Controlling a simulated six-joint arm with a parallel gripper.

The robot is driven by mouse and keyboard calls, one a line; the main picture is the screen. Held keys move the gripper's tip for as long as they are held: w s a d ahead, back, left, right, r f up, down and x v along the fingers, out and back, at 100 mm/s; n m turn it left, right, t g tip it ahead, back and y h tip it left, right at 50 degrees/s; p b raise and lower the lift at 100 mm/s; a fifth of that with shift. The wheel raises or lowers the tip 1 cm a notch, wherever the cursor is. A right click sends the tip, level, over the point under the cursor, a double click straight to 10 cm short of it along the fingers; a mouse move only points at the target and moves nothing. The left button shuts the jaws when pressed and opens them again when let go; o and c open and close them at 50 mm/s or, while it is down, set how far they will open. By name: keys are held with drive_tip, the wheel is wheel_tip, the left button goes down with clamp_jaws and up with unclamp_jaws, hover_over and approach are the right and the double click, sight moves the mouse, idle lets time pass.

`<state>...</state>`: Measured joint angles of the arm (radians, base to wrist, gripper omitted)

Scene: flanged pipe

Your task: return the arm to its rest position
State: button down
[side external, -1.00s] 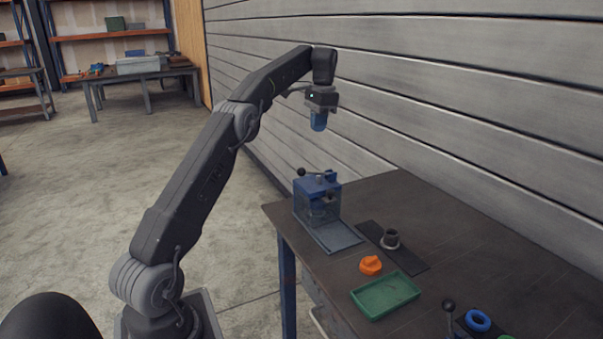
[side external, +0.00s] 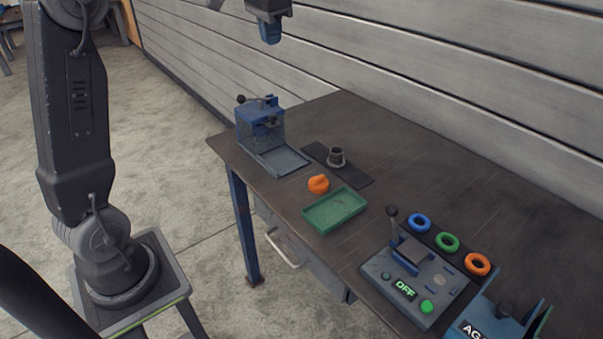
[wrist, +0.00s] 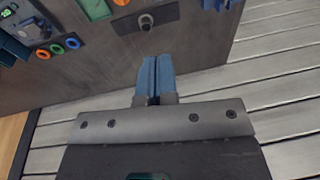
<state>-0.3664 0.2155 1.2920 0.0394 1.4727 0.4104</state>
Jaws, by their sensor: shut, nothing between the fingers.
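My gripper (side external: 270,30) hangs high above the back of the workbench at the top edge of the side view, with its blue fingers pointing down. In the wrist view its two blue fingers (wrist: 153,80) are pressed together with nothing between them. The grey flanged pipe (side external: 336,157) stands upright on a dark mat on the bench, well below and apart from my gripper. The pipe also shows in the wrist view (wrist: 146,22). Most of the upper arm is cut off by the top of the side view.
On the bench (side external: 420,170) are a blue fixture (side external: 261,124), an orange part (side external: 318,184), a green tray (side external: 335,210), a control panel (side external: 415,270) reading OFF, and blue, green and orange rings (side external: 447,242). A slatted wall (side external: 420,70) runs behind. Air around the gripper is clear.

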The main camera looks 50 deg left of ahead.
drive_tip(key=s+d+f+t, duration=0.2)
drive_tip(key=s+d, duration=0.9)
drive_tip(key=s+d+f+t, duration=0.1)
drive_tip(key=s+d+f, duration=0.2)
drive_tip(key=s+f, duration=0.1)
drive_tip(key=s+d+f+t+h, duration=0.1)
drive_tip(key=s+d+f, duration=0.1)
drive_tip(key=s+f, duration=0.3)
drive_tip(key=shift+s+d+n, duration=0.3)
drive_tip(key=shift+s+d, duration=0.1)
drive_tip(key=shift+s, duration=0.8)
drive_tip(key=c, duration=1.8)
unclamp_jaws()
